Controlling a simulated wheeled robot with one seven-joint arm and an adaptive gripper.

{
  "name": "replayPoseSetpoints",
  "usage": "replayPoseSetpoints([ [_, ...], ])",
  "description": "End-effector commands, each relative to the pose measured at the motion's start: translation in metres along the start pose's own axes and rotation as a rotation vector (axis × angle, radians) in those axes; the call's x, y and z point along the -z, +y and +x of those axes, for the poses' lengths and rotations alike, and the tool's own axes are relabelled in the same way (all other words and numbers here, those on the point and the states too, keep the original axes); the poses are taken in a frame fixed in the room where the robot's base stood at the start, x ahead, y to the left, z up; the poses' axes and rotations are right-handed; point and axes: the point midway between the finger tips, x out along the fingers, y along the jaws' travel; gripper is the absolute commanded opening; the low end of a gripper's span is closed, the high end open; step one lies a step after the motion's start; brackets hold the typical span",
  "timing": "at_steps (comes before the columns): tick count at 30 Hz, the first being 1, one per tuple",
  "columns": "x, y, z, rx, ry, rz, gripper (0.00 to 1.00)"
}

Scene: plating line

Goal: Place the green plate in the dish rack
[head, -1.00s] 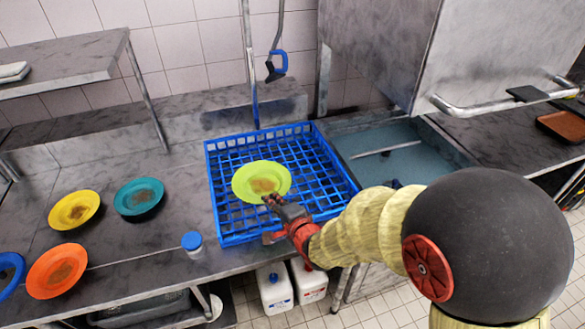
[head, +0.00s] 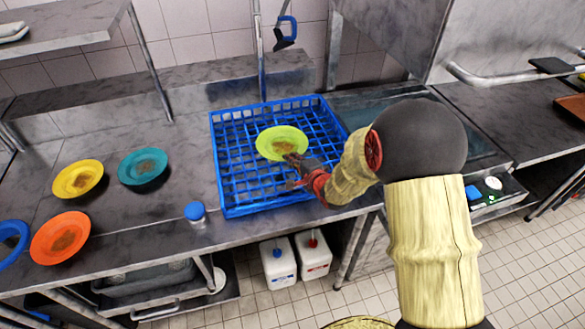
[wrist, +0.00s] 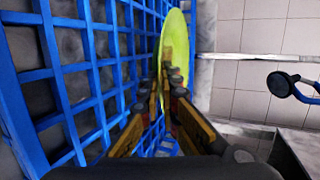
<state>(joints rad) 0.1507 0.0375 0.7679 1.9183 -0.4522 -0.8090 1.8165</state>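The green plate (head: 281,139), with a brown smear in its middle, is over the blue dish rack (head: 226,197). My gripper (head: 293,160) is at the plate's near edge in the head view. In the wrist view my gripper's fingers (wrist: 168,88) are closed on the rim of the green plate (wrist: 176,48), seen edge-on. The blue grid of the rack (wrist: 90,75) fills the left of that view, close beside the plate. I cannot tell whether the plate touches the rack.
Yellow (head: 78,179), teal (head: 143,167), orange (head: 60,239) and blue (head: 12,243) plates lie on the counter at left. A blue-capped container (head: 195,213) stands by the rack's left front. A spray hose (head: 285,32) hangs behind. A metal hood (head: 480,45) is at upper right.

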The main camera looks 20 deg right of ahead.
Motion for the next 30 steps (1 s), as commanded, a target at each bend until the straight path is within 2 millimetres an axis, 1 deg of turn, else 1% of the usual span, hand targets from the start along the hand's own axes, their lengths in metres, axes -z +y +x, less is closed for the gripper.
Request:
replayPoseSetpoints([
  [4,0.007,0.007,0.009,0.001,0.001,0.001,0.0],
  [7,0.007,0.023,0.015,0.0,0.0,0.001,0.0],
  [10,0.008,0.034,0.02,0.0,0.0,0.001,0.0],
  [18,0.007,0.033,0.02,0.002,0.0,0.0,0.0],
  [23,0.008,0.038,0.021,0.002,0.0,0.0,0.0],
  [24,0.007,0.038,0.021,0.0,0.0,0.0,0.06],
  [27,0.007,0.038,0.021,0.0,0.0,0.0,0.12],
  [30,0.007,0.037,0.021,0.0,0.0,0.0,0.12],
])
